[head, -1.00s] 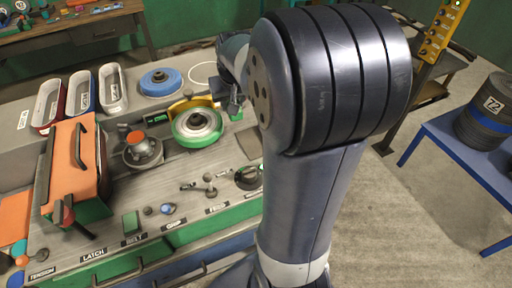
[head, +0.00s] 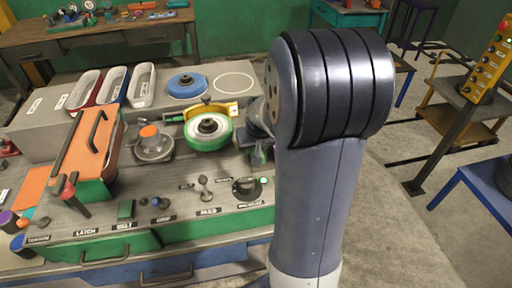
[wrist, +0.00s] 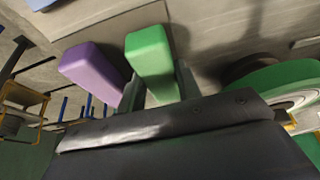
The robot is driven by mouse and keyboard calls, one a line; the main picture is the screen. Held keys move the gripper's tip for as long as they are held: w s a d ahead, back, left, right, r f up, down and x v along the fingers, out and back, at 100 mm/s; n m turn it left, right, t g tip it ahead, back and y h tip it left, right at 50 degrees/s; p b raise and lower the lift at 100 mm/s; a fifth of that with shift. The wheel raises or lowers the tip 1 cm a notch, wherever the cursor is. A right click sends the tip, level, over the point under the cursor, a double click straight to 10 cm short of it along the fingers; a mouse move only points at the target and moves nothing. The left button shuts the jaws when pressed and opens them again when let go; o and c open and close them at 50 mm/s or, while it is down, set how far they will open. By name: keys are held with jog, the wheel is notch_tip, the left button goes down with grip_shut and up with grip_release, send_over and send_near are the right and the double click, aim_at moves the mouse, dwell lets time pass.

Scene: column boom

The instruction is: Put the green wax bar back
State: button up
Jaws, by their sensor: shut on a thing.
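In the wrist view, the green wax bar (wrist: 152,52) sits between the fingers of my gripper (wrist: 158,88), which is shut on it. A purple bar (wrist: 95,66) lies just left of it, with a narrow gap between them. I cannot tell whether the green bar touches the surface behind it. In the head view, my arm hides most of my gripper (head: 258,146), which is just right of the green-rimmed wheel (head: 208,145), over the bench's right side.
The bench (head: 180,183) carries an orange-topped box (head: 82,150), a grey round fixture (head: 153,146), levers and a dial (head: 247,188). Three trays (head: 113,84), a blue disc (head: 187,84) and an empty white ring outline (head: 234,82) are behind. A yellow button post (head: 485,70) stands right.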

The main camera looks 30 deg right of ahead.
jog(key=shift+f, duration=0.2)
jog(key=shift+f, duration=0.2)
jog(key=o, duration=1)
jog(key=shift+c, duration=0.2)
jog(key=shift+r, duration=0.1)
jog(key=shift+s+r, duration=0.1)
jog(key=shift+r, duration=0.25)
jog(key=v, duration=1.1)
jog(key=shift+s+r+b, duration=0.2)
jog(key=shift+r+b, duration=0.05)
jog(key=shift+b, duration=0.15)
jog(key=shift+a, duration=0.1)
